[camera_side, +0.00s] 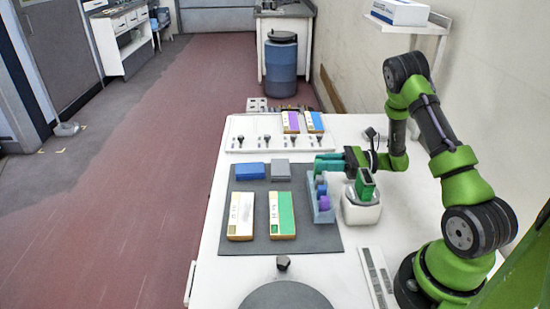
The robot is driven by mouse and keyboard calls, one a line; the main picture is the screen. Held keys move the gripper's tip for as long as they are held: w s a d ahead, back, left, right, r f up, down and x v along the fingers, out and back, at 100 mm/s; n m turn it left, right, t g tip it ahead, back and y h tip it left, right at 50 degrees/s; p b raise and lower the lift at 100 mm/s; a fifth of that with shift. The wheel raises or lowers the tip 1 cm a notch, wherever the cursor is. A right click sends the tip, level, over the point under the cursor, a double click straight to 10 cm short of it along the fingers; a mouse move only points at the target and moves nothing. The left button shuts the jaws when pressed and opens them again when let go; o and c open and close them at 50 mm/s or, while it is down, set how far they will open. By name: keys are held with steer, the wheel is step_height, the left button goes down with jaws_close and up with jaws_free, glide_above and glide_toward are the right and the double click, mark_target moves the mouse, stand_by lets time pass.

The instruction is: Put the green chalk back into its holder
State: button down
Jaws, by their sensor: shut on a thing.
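My gripper (330,164) reaches in from the right, just beyond the far end of a blue-grey holder (327,216) on the table. Its jaws are shut on a small teal-green piece, which appears to be the green chalk; fingers and chalk are hard to separate at this size. The holder carries blue and purple pieces (324,202) in a row. The gripper is close to the holder's far end; I cannot tell whether the held piece touches it. A white container (361,214) with an upright green and dark object (365,184) stands right of the holder.
A dark grey mat (255,205) left of the holder bears a blue block (250,170), a grey block (280,169) and two labelled boxes (241,215) (282,215). A white panel with black knobs (267,139) lies behind. A round grey disc (287,296) is at the front.

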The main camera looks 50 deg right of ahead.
steer(key=shift+f, duration=0.15)
steer(key=c, duration=0.9)
jaws_free()
step_height(320, 180, up, 7)
stand_by(0.3)
stand_by(0.4)
